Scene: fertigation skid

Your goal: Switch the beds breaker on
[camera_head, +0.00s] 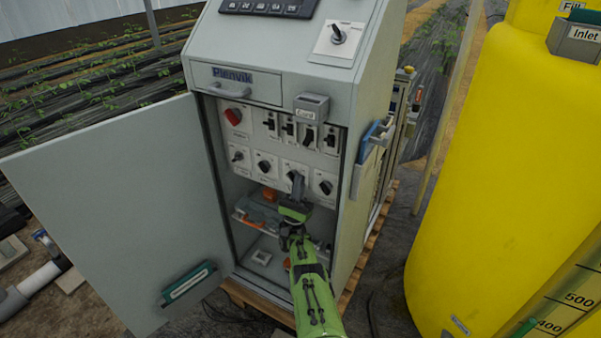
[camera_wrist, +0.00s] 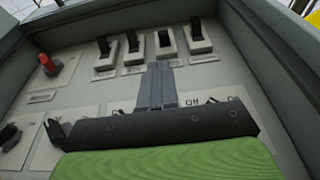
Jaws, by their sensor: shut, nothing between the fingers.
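A row of several black toggle breakers (camera_head: 289,128) sits inside the open cabinet, on the upper part of its grey panel. They also show in the wrist view, where one breaker (camera_wrist: 166,41) stands just beyond my fingertips. The labels under them are too small to read, so I cannot tell which is the beds breaker. My gripper (camera_head: 297,180) is shut and empty, in front of the panel below the breaker row. In the wrist view my gripper (camera_wrist: 157,68) points up toward the breakers, and its fingers hide part of the panel. I cannot tell whether they touch it.
Rotary knobs (camera_head: 264,163) line the panel's lower row, behind my gripper. A red rotary switch (camera_head: 233,116) is at upper left. The cabinet door (camera_head: 110,200) stands open to the left. A yellow tank (camera_head: 490,180) stands at the right.

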